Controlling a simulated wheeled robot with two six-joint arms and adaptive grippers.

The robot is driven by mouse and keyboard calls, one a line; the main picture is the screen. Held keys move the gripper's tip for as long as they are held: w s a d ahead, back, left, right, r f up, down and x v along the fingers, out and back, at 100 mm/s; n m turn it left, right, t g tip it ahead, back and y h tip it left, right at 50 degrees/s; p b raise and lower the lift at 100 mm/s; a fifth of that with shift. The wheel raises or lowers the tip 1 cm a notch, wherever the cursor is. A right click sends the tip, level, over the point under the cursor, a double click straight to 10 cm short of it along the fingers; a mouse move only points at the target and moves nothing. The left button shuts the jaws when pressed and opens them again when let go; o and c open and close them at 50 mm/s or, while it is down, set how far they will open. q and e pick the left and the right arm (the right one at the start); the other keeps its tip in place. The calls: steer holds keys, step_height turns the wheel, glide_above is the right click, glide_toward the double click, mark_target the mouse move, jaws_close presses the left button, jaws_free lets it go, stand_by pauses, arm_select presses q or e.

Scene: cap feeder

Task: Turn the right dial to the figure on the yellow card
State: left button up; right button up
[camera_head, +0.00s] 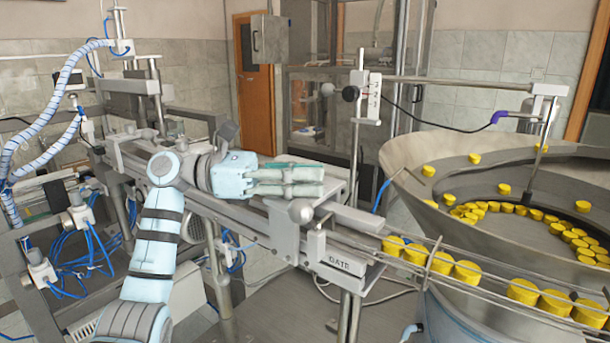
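I cannot make out a yellow card or a dial clearly marked as the right one. A white scale plate (374,98) with small dark marks stands on the upright post behind the rail, with a black knob (350,93) beside it. My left gripper (322,181) is above the metal rail, its fingers pointing right and lying close together. Whether a gap stays between them is unclear, and I see nothing held. It is to the left of and below the scale plate, apart from it in the picture. My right gripper is out of view.
A grey ball knob (300,211) and a block marked GATE (339,262) sit on the rail (365,222). Yellow caps (467,272) line the chute at the lower right. A large steel bowl (408,160) holds more caps. Blue hoses and machine frames crowd the left.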

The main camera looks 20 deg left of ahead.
arm_select(q)
steer(key=shift+o, duration=0.3)
steer(key=shift+a, duration=0.1)
steer(key=s+a, duration=0.2)
steer(key=a, duration=0.9)
steer(key=shift+s+a, duration=0.2)
steer(key=shift+a, duration=0.15)
steer(key=shift+d, duration=0.1)
